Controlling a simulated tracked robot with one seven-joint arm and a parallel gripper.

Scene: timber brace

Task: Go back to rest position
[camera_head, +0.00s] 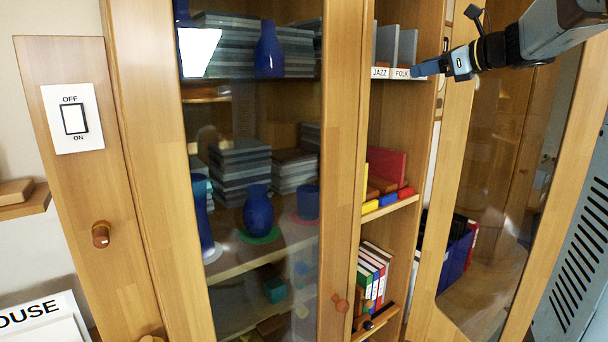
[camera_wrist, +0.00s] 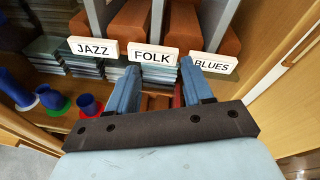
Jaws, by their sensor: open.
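My gripper (camera_head: 418,69) reaches in from the upper right in the head view, its blue fingertips beside the FOLK label of the upper shelf. In the wrist view my gripper (camera_wrist: 158,78) has its two blue fingers apart, with nothing held between them. The fingers point at the shelf labels: JAZZ (camera_wrist: 93,48) to the left, FOLK (camera_wrist: 153,56) in the middle and BLUES (camera_wrist: 212,64) to the right. I cannot tell whether a fingertip touches a label.
A glass cabinet door (camera_head: 250,160) stands left of the open shelves, with blue vases behind it. Another glass-panelled door (camera_head: 500,170) stands to the right, under my arm. A lower shelf holds several books (camera_head: 374,272). A switch panel (camera_head: 73,118) is at the far left.

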